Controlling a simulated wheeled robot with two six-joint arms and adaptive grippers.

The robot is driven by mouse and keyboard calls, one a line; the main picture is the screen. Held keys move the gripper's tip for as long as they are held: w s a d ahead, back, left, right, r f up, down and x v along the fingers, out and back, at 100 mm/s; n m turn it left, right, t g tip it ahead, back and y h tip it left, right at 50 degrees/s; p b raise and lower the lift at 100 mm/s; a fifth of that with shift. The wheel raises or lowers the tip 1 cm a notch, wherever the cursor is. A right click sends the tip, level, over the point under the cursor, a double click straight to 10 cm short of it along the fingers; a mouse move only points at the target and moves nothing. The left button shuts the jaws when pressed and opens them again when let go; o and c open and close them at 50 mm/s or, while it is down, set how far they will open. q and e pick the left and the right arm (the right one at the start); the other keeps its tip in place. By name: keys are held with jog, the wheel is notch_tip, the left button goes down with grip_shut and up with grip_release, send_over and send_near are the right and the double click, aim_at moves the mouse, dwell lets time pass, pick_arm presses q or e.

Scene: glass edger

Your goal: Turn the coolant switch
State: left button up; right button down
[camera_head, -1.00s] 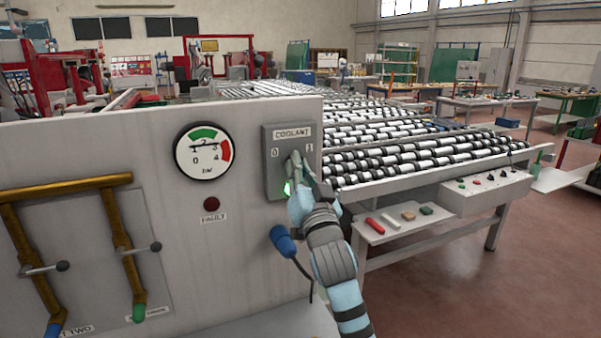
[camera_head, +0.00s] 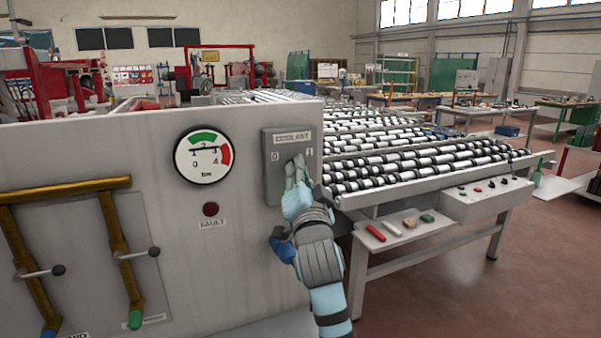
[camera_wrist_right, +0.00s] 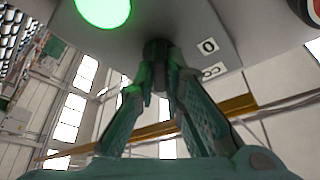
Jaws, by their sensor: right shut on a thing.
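The coolant switch is on a grey box (camera_head: 273,150) labelled COOLANT, with marks 0 and 1, on the front panel of the machine. My right gripper (camera_head: 296,168) is at this box and hides most of the switch in the head view. In the right wrist view, the two fingers (camera_wrist_right: 160,75) close around the dark switch knob (camera_wrist_right: 157,47). A lit green lamp (camera_wrist_right: 103,8) glows beside the knob, and the 0 mark (camera_wrist_right: 208,46) is on its other side. The knob's exact angle is hard to tell. My left gripper is not in view.
A round gauge (camera_head: 204,154) and a dark red FAULT lamp (camera_head: 210,209) are left of the box. Brass pipes (camera_head: 115,225) with lever handles are further left. A blue connector (camera_head: 281,245) is beside my right forearm. A roller conveyor (camera_head: 420,165) extends behind right.

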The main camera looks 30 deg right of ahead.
jog(key=c, duration=1.7)
grip_release()
jog(key=v, duration=1.2)
jog(key=shift+f, duration=0.1)
jog(key=shift+f, duration=0.1)
jog(key=shift+d, duration=0.1)
